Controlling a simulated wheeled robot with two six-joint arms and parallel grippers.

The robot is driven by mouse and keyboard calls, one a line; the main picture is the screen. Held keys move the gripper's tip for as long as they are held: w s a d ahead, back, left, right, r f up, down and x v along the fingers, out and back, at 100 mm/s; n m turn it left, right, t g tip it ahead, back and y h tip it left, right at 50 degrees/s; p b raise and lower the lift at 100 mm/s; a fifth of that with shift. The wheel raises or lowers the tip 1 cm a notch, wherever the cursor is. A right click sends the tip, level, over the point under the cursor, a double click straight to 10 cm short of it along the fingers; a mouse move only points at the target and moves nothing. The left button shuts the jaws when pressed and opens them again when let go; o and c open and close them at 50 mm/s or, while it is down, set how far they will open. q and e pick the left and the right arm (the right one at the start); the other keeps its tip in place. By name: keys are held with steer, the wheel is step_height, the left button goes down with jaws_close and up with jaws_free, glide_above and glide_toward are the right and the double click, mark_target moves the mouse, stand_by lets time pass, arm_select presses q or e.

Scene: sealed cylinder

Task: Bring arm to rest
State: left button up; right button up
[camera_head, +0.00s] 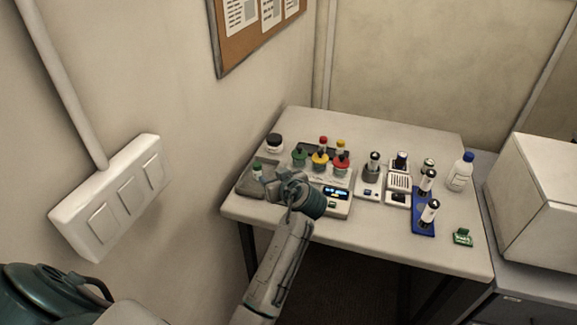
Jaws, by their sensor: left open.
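My left arm reaches up from the bottom of the view to the table's front left part. My left gripper (279,188) is at its end, small and dark, partly hidden by my own wrist. It is open, over or just in front of the grey tray (247,187) at the table's left corner; I cannot tell whether it touches anything. A small vial with a green cap (257,168) stands in that tray, left of the gripper. I see nothing held between the fingers. My right gripper is not in view.
The white table (390,247) carries several colour-capped bottles (320,160), a device with a lit display (336,192), a blue rack (423,218) with vials, a white bottle with a blue cap (460,172) and a green item (462,237). A white box (540,195) stands at right. A wall is close at left.

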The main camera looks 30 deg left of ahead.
arm_select(q)
steer(key=s+d+f+m+g+h, duration=0.1)
steer(key=s+f+m+h, duration=0.3)
steer(key=s, duration=0.5)
steer(key=s+d+f+m+h, duration=0.1)
steer(key=s+f+m, duration=0.1)
steer(key=s+f, duration=0.6)
steer(key=s+d+m+g+h, duration=0.1)
steer(key=s+d+m+h, duration=0.2)
steer(key=s, duration=0.6)
steer(key=s+d+m+g+h, duration=0.2)
steer(key=s+d+m, duration=0.15)
steer(key=s, duration=0.55)
step_height(320, 180, down, 33)
steer(key=a+g+b, duration=0.1)
steer(key=a+b, duration=0.1)
steer(key=a, duration=0.1)
steer(key=s+f+g+b, duration=0.1)
steer(key=s+f+b, duration=0.1)
steer(key=s+f, duration=1.6)
steer(key=shift+a+f+n, duration=0.35)
steer(key=shift+f+n, duration=0.1)
steer(key=shift+f, duration=0.4)
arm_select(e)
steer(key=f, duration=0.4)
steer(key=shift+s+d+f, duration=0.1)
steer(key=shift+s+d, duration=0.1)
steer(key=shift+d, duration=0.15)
